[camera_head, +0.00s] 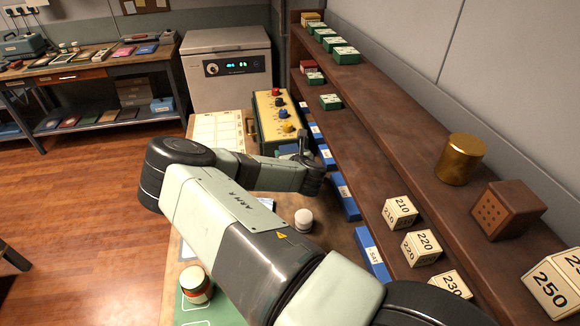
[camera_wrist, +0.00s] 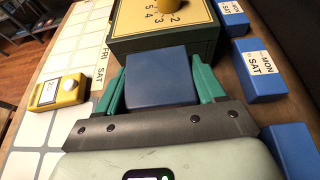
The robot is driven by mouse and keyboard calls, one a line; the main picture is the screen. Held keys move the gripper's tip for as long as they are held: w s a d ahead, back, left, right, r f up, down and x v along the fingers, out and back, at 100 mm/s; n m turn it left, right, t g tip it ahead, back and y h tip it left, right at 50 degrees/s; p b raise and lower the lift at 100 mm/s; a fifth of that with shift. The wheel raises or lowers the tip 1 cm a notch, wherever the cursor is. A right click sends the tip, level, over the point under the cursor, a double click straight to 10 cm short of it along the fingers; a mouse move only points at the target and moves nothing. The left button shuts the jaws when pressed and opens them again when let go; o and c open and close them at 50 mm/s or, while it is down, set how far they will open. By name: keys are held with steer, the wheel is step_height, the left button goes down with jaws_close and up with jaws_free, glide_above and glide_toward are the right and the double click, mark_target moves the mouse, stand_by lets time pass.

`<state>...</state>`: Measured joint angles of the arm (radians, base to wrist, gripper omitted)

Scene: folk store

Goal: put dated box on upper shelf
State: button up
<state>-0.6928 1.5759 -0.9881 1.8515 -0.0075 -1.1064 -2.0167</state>
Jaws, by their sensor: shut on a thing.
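My gripper (camera_wrist: 160,78) is shut on a plain-topped blue box (camera_wrist: 162,76) in the wrist view, with a green finger on each side. No label shows on the held box. Other blue boxes (camera_wrist: 261,70) stand in a row to its right, one labelled MON and SAT. In the head view the row of blue boxes (camera_head: 344,196) runs along the foot of the brown shelf unit. My gripper is at the far end of the bench there, mostly hidden by my arm. The upper shelf (camera_head: 400,128) holds green boxes, a brass cylinder and a brown block.
A yellow-topped green case with knobs (camera_head: 271,118) stands just beyond my gripper. Cream numbered boxes (camera_head: 400,211) and green boxes (camera_head: 330,102) occupy the lower shelf. A white-lidded jar (camera_head: 303,220) and a yellow device (camera_wrist: 58,92) are on the bench. The upper shelf's middle is clear.

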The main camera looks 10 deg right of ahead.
step_height(320, 180, up, 2)
steer(key=shift+r, duration=0.1)
steer(key=shift+w+r, duration=0.15)
steer(key=shift+r, duration=0.1)
steer(key=w+d+r+m+g+h, duration=0.1)
steer(key=w+d+r+m+h, duration=0.1)
steer(key=w+r+m+h, duration=0.6)
step_height(320, 180, up, 28)
steer(key=m+g+h, duration=0.6)
steer(key=m+g, duration=0.4)
steer(key=g, duration=0.3)
glide_above(359, 75)
step_height(359, 75, down, 9)
steer(key=shift+w+r, duration=0.1)
